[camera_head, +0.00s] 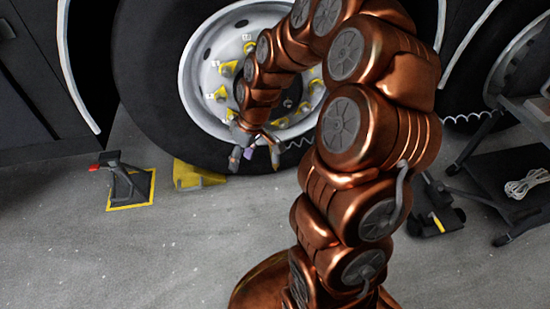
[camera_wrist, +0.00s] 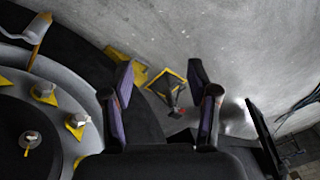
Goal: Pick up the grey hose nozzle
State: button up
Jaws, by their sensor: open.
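A thin coiled hose (camera_head: 468,117) shows to the right of my arm in the head view, and a short piece of coil shows just right of my gripper. My gripper (camera_head: 256,158) is in front of the lower part of the big wheel, pointing down. In the wrist view my gripper (camera_wrist: 163,98) has its two fingers wide apart with nothing between them. A grey cylinder with a yellow part (camera_wrist: 36,30) shows at the upper left there; I cannot tell what it is.
The big tyre (camera_head: 150,80) has yellow nut pointers (camera_head: 228,68) on its rim. A yellow chock (camera_head: 195,176) sits beside it. A dark stand with a red tip (camera_head: 125,182) stands in a yellow-edged square. A cart (camera_head: 500,165) is at right.

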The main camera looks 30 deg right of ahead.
jog(key=w+d+f+t, duration=0.2)
jog(key=w+d+f, duration=0.6)
jog(key=d, duration=0.2)
jog(key=t+h, duration=0.1)
send_over(276, 158)
notch_tip(276, 158, down, 6)
jog(key=shift+s+d+f+b+x, duration=0.1)
jog(key=shift+d+b+x, duration=0.35)
jog(key=shift+x, duration=0.85)
jog(key=shift+s+d+f+b+x, duration=0.15)
jog(key=shift+b+x, duration=0.65)
jog(key=shift+x, duration=0.5)
jog(key=shift+d+b+x, duration=0.25)
jog(key=shift+b+x, duration=0.35)
jog(key=shift+x, duration=0.7)
jog(key=shift+r, duration=0.1)
jog(key=shift+c, duration=0.3)
grip_shut()
